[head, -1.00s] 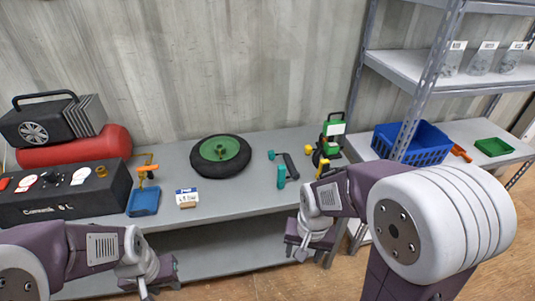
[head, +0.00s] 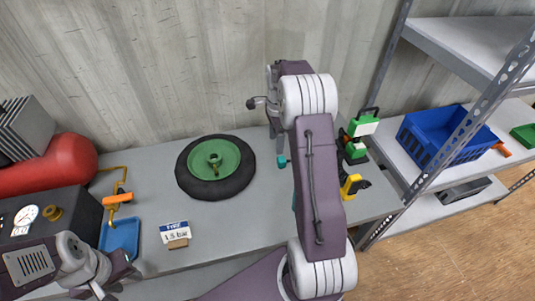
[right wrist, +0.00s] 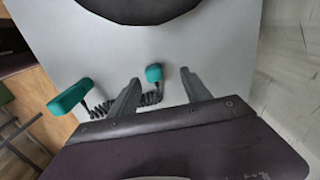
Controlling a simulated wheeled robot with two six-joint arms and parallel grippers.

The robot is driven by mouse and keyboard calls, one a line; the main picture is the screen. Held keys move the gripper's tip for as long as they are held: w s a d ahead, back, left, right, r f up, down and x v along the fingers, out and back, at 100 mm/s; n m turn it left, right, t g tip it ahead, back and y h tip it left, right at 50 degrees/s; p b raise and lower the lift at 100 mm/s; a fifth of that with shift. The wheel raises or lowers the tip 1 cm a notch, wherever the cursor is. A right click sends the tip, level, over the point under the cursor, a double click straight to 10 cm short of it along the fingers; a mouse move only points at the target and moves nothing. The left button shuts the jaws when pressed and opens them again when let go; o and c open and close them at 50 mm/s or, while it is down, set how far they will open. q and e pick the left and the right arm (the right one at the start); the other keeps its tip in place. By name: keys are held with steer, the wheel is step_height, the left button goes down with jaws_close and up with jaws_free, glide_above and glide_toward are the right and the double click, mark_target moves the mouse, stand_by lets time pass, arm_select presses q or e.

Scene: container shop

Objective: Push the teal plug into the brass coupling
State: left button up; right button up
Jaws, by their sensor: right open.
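The teal plug (right wrist: 153,73) lies on the grey bench in the right wrist view, on a coiled dark cable that runs to a teal handle (right wrist: 70,97). A teal piece (head: 281,160) shows beside my right arm in the head view. My right gripper (right wrist: 160,79) is open and empty; the plug appears between its fingertips, but the height gap is unclear. A round brass fitting (head: 52,213), likely the brass coupling, sits on the black compressor panel at left. My left gripper (head: 103,284) is at the lower left, its jaws unclear.
A black tyre with green hub (head: 238,169) lies on the bench (head: 190,235) left of my right arm. A blue tray (head: 112,242), a pressure sign (head: 174,232) and a red tank (head: 62,160) are at left.

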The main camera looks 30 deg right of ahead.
mark_target(282, 159)
steer(key=shift+s+d+r, duration=0.1)
steer(key=shift+s+d, duration=0.15)
steer(key=shift+s, duration=0.25)
steer(key=shift+s+d, duration=0.2)
steer(key=shift+s, duration=0.3)
steer(key=shift+w+d+f, duration=0.1)
steer(key=shift+w+f, duration=0.1)
steer(key=shift+w, duration=0.1)
steer(key=shift+w+f, duration=0.15)
steer(key=shift+f, duration=0.15)
steer(key=shift+s+f, duration=0.2)
steer(key=shift+f, duration=1.4)
steer(key=shift+f, duration=0.1)
steer(key=f, duration=0.5)
steer(key=shift+s, duration=0.3)
steer(key=shift+c, duration=0.3)
